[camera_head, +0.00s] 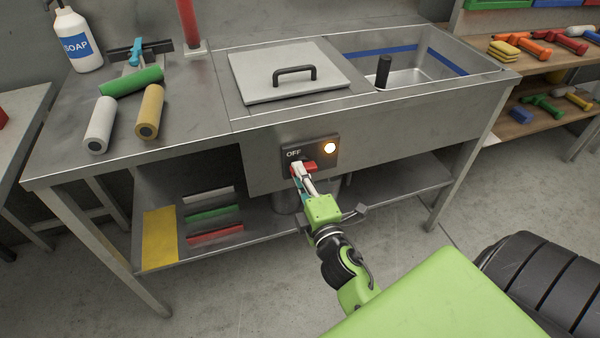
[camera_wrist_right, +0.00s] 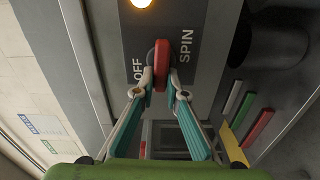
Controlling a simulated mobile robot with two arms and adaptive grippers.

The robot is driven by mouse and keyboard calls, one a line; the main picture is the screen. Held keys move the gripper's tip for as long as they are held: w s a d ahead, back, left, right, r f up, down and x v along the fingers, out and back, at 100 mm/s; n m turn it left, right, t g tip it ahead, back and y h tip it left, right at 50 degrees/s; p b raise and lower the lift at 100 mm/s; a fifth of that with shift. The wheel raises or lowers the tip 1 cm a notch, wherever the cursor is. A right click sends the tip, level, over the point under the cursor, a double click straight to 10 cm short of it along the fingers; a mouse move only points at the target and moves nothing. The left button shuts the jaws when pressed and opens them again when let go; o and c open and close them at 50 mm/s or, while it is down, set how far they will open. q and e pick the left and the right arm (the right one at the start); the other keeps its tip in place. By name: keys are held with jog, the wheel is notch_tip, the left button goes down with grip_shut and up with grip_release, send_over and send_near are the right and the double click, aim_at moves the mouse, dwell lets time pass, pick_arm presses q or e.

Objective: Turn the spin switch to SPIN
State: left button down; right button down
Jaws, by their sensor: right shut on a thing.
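The spin switch is a red lever (camera_wrist_right: 161,60) on a dark plate (camera_wrist_right: 130,45) on the front of the steel sink bench. In the right wrist view it lies between the words OFF and SPIN, its length running up and down the picture. In the head view the red lever (camera_head: 311,168) shows just below the word OFF; SPIN is hidden there. My right gripper (camera_head: 303,173) is at the switch, its two fingertips (camera_wrist_right: 160,80) closed on either side of the red lever. My left gripper is not in view.
A lit lamp (camera_head: 329,148) is on the plate beside the switch. Above are a lidded compartment (camera_head: 260,80) and an open basin (camera_head: 440,65). Paint rollers (camera_head: 131,82) lie on the bench top at left. A lower shelf (camera_head: 400,178) runs below, with colored pieces at its left.

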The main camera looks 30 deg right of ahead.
jog(key=shift+f+n, duration=0.15)
jog(key=shift+n, duration=0.35)
jog(key=c, duration=2)
grip_release()
jog(key=shift+c, duration=0.2)
jog(key=shift+r, duration=5.1)
